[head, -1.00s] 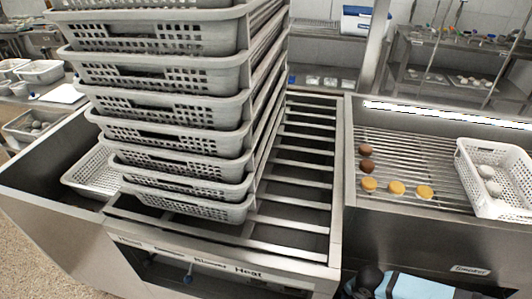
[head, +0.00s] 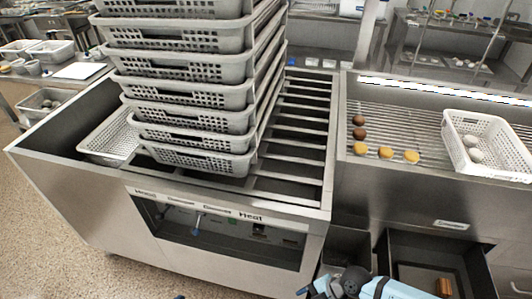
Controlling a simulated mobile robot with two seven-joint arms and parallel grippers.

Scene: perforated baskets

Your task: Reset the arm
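Part of my arm, light blue and dark, shows at the bottom edge of the head view, right of the middle, in front of the machine. No gripper fingers can be made out on it. My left gripper is not in view. The arm part is below and apart from the stack of grey perforated baskets (head: 185,97) on the slatted rack (head: 295,130). Whether anything is held cannot be seen.
A white basket (head: 478,121) with several pale round items stands on the right grill (head: 400,115), beside brown and yellow round pieces (head: 385,152). A white basket (head: 108,140) sits in the left bin. An open dark compartment (head: 415,262) at lower right holds a brown piece (head: 444,287).

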